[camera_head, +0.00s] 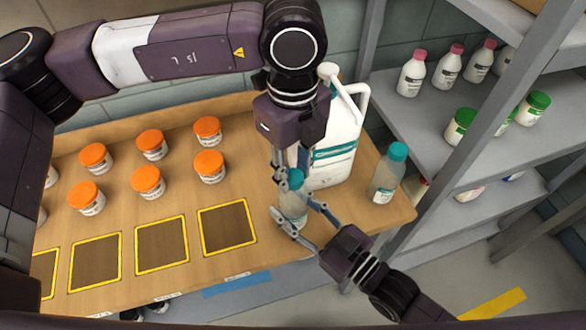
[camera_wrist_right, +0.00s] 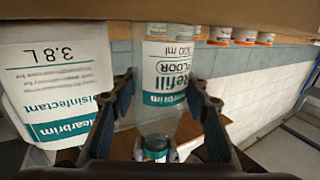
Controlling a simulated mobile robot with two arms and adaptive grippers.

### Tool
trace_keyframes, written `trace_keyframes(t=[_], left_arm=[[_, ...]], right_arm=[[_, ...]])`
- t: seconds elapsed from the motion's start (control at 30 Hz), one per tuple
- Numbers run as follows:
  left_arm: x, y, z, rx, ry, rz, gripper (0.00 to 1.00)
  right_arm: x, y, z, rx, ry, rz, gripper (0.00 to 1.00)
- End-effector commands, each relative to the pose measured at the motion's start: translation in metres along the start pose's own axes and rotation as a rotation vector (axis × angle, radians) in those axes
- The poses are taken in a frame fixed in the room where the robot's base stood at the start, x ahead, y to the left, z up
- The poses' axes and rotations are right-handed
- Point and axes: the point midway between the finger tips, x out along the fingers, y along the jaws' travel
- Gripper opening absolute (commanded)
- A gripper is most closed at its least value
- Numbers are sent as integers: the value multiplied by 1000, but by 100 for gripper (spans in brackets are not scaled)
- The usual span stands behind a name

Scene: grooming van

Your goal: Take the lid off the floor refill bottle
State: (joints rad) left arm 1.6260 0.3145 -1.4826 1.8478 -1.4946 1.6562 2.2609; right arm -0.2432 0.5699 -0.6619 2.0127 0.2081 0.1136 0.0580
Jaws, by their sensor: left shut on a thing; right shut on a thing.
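The floor refill bottle (camera_head: 292,207) is a clear bottle with a teal lid (camera_head: 295,178). It stands upright near the bench's front edge. In the right wrist view the bottle (camera_wrist_right: 168,75) appears upside down with its "Refill FLOOR" label, and its lid (camera_wrist_right: 155,147) is at the bottom. My left gripper (camera_head: 292,174) comes down from above and is shut on the lid. My right gripper (camera_head: 299,214) reaches in from the front right and is shut on the bottle's body. The lid sits at the bottle's neck; I cannot tell whether it is loosened.
A large white disinfectant jug (camera_head: 337,140) stands just behind the bottle. A similar teal-capped bottle (camera_head: 387,176) stands to the right. Several orange-lidded jars (camera_head: 148,182) and yellow-edged squares (camera_head: 228,228) are on the left of the bench (camera_head: 185,205). A grey shelf (camera_head: 418,113) holds bottles.

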Motion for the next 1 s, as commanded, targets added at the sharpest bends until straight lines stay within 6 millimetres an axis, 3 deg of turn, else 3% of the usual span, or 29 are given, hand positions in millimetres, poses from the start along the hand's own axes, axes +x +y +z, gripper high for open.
trace_keyframes(t=[0.57,1.0], left_arm=[[-2,0,0,0,0,-1,0],[-16,0,0,0,-1,0,0]], right_arm=[[0,0,0,0,0,0,0],[0,0,0,0,0,0,0]])
